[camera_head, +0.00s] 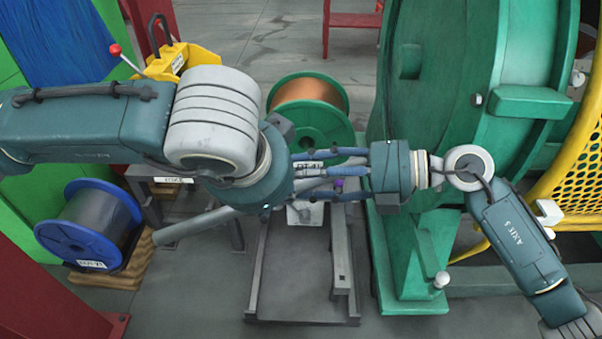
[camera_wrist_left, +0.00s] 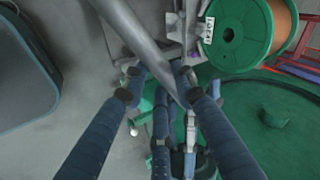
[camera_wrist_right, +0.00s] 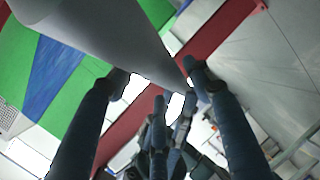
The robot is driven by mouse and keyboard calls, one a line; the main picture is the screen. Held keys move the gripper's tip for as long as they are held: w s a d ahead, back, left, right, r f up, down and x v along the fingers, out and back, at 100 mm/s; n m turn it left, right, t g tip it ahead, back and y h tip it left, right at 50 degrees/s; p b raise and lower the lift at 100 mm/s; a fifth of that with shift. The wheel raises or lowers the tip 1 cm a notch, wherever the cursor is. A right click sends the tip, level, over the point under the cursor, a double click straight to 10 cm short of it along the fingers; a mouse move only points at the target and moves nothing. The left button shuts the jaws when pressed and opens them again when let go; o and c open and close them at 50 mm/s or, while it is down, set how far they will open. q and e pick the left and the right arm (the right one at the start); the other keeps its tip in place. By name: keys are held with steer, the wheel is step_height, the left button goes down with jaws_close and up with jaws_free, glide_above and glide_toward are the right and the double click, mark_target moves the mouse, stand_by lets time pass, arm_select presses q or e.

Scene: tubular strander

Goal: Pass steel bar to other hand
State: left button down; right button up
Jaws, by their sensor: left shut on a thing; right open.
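The steel bar (camera_head: 205,222) is a plain grey rod. It slants from the lower left, below my left forearm, up to the space between the two grippers. My left gripper (camera_head: 322,172) points right and is shut on the bar. The bar also shows in the left wrist view (camera_wrist_left: 140,38), running between the fingers. My right gripper (camera_head: 338,174) points left, facing the left one, with its fingers overlapping it. It is open. In the right wrist view the bar (camera_wrist_right: 110,40) passes large across the top towards the right fingertips. Whether the right fingers touch it is hidden.
A green spool of copper wire (camera_head: 318,125) stands behind the grippers. A large green machine (camera_head: 425,130) with a yellow mesh guard (camera_head: 575,165) is close on the right. A grey rail frame (camera_head: 340,250) lies below. A blue spool (camera_head: 75,235) stands on wood at left.

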arm_select(q)
steer(key=shift+r, duration=0.1)
arm_select(e)
steer(key=shift+a+f, duration=0.1)
steer(key=shift+a, duration=0.2)
jaws_close()
arm_select(q)
steer(key=c, duration=1.3)
jaws_free()
steer(key=shift+s, duration=0.1)
arm_select(e)
steer(key=shift+r, duration=0.3)
steer(key=shift+f, duration=0.1)
arm_select(q)
steer(key=v, duration=1.1)
steer(key=shift+s+r, duration=0.2)
steer(key=shift+r, duration=0.05)
